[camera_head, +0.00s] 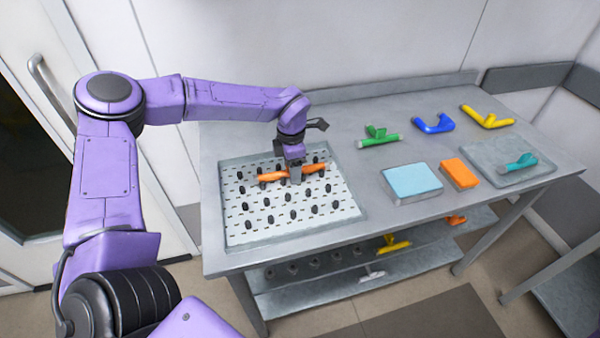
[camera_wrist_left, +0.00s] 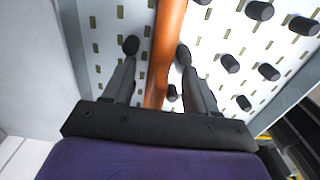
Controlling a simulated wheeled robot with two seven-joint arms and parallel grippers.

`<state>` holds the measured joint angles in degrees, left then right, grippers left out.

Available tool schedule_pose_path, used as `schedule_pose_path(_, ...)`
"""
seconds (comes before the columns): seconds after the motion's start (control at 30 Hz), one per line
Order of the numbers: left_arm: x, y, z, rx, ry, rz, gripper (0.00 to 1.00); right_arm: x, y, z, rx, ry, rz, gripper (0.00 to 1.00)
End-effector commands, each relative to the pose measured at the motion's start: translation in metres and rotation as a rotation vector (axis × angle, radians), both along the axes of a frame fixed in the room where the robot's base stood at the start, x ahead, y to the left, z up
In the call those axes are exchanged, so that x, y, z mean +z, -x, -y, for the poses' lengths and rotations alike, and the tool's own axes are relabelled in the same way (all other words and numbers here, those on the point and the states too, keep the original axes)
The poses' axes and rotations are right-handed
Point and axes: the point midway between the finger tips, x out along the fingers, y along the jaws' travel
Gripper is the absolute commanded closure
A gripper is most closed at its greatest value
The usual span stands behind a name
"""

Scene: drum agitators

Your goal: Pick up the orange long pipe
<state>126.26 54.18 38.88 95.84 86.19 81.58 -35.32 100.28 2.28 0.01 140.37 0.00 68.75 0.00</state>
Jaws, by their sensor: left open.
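The orange long pipe (camera_head: 271,176) lies across the white slotted peg tray (camera_head: 240,232), among black pegs, in the head view. My left gripper (camera_head: 295,177) points down over the pipe's middle. In the left wrist view the pipe (camera_wrist_left: 168,40) runs between the two open fingers of my left gripper (camera_wrist_left: 157,52), with a finger on each side. The right-hand finger looks very near the pipe; I cannot tell whether it touches. My right gripper is not in view.
Right of the tray on the table lie green (camera_head: 380,137), blue (camera_head: 433,124) and yellow (camera_head: 487,118) pipes, a light-blue block (camera_head: 412,181), an orange block (camera_head: 460,173) and a grey tray (camera_head: 491,177) with a teal pipe (camera_head: 519,163). A lower shelf (camera_head: 330,294) holds more parts.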

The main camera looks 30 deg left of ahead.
Motion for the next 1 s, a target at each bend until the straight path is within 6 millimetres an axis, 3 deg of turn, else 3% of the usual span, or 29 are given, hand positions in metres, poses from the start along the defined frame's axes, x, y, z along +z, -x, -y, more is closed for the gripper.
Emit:
schedule_pose_path(0.17,-0.001,0.0,-0.001,0.003,0.001,0.001,0.43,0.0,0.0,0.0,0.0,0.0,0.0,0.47)
schedule_pose_path(0.2,-0.001,0.001,-0.002,0.003,0.001,0.001,0.49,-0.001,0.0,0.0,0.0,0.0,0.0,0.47)
schedule_pose_path(0.37,-0.001,0.001,-0.002,0.003,0.001,0.001,1.0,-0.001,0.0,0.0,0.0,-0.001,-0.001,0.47)
schedule_pose_path(0.77,0.005,-0.001,-0.001,0.001,0.0,0.005,1.0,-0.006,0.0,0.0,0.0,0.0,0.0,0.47)
schedule_pose_path(0.9,0.026,-0.001,-0.001,0.002,0.0,0.008,1.0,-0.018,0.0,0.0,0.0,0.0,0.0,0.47)
schedule_pose_path(1.0,0.049,0.014,0.008,-0.002,0.003,0.008,1.0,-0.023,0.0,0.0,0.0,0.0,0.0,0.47)
